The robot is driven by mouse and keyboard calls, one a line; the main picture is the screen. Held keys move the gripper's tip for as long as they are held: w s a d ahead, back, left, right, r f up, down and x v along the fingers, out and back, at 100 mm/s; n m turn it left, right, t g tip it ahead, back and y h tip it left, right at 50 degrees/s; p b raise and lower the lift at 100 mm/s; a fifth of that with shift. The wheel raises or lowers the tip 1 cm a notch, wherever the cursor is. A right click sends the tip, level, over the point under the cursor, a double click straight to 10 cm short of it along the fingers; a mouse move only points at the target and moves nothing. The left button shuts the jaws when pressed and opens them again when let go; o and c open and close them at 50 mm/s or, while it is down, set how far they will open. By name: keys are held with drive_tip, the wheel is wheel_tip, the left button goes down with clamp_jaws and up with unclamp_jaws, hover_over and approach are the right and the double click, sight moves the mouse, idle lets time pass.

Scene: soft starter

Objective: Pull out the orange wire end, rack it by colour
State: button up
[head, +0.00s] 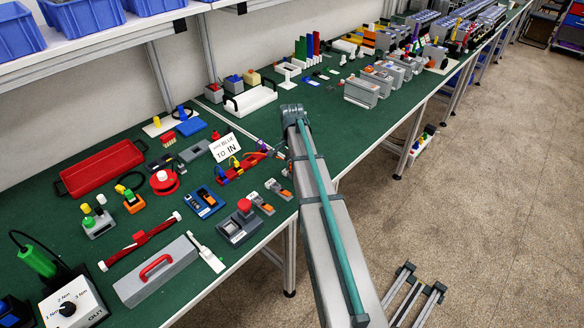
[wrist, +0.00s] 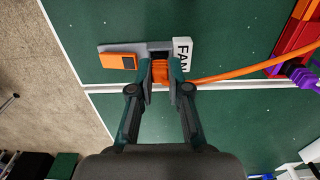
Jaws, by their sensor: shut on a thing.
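In the wrist view my gripper (wrist: 160,82) is closed around the orange wire end (wrist: 160,71), with one finger on each side. The orange wire (wrist: 235,73) runs from it to the right. The wire end is at the near side of a grey connector block (wrist: 150,47) with an orange lever (wrist: 119,61) and a white "FAN" label (wrist: 182,53). The fingers hide whether the end is still seated in the block.
Similar orange-lever connectors (head: 260,203) lie near the table's front edge. A white sign (head: 225,146), a red tray (head: 103,167) and a grey box with a red handle (head: 156,272) stand left of my arm. Purple parts (wrist: 303,76) lie at the wrist view's right. Bare green mat (wrist: 225,120) shows nearby.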

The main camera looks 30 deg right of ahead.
clamp_jaws()
drive_tip(key=shift+r, duration=0.3)
drive_tip(key=shift+r+p, duration=0.35)
drive_tip(key=shift+p, duration=0.05)
drive_tip(key=shift+r+p, duration=0.8)
drive_tip(key=shift+r, duration=0.55)
drive_tip(key=shift+r+p, duration=0.6)
drive_tip(key=shift+r, duration=0.45)
drive_tip(key=shift+w, duration=0.1)
drive_tip(key=w+a, duration=1.1)
drive_tip(key=w, duration=0.2)
drive_tip(key=shift+w+a, duration=0.15)
drive_tip(key=shift+w, duration=0.2)
idle(0.7)
drive_tip(key=shift+f+b, duration=0.1)
drive_tip(key=shift+b, duration=0.25)
